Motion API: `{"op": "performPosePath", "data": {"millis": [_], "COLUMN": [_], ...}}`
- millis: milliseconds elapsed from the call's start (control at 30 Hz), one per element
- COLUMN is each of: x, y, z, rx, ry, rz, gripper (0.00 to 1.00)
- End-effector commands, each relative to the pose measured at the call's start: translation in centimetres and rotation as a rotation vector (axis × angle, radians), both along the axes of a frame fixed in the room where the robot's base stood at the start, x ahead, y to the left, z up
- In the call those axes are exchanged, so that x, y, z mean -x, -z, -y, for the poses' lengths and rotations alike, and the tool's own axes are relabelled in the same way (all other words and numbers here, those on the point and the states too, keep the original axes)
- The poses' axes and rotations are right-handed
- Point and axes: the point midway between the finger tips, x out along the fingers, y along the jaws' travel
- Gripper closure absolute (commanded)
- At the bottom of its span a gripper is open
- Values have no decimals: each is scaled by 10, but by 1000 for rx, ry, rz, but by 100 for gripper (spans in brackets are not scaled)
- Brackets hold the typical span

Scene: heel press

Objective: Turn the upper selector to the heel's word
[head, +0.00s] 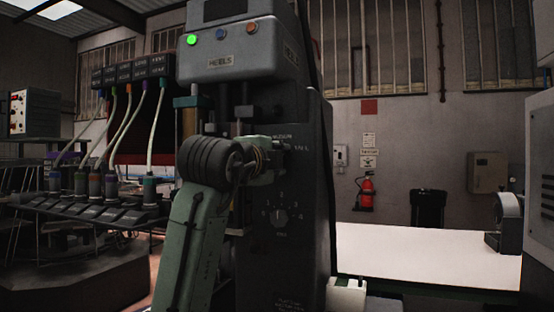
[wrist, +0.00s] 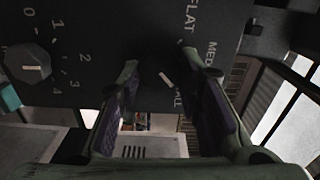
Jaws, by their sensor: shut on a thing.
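The upper selector (wrist: 166,78) is a dark knob with a white pointer line on the dark press panel (wrist: 110,30). My gripper (wrist: 160,66) has its purple-padded fingers on either side of this knob and is shut on it. The words FLAT and MED and a partly covered word ending in ALL stand around it. The pointer line is slanted; I cannot tell which word it marks. In the head view my gripper (head: 270,156) is at the upper panel of the press (head: 312,190) and hides the knob. The heel and its word are not clearly visible.
A lower selector (head: 280,216) with numbers around it sits below; it also shows in the wrist view (wrist: 30,66). A green lamp (head: 191,40) is lit above the HEELS plate (head: 221,62). A rack of hoses (head: 105,205) stands left, a white table (head: 420,255) right.

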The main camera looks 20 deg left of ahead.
Motion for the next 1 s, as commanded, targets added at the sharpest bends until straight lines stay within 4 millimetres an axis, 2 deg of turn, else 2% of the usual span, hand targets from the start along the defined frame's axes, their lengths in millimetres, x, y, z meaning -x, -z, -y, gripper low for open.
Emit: {"op": "performPosePath", "data": {"millis": [600, 633, 900, 1000], "x": [0, 0, 0, 0], "y": [0, 0, 0, 0], "z": [0, 0, 0, 0], "rx": [-43, -42, -41, -41], "ry": [0, 0, 0, 0], "rz": [1, 1, 1, 1], "gripper": [96, 67, 49, 48]}}
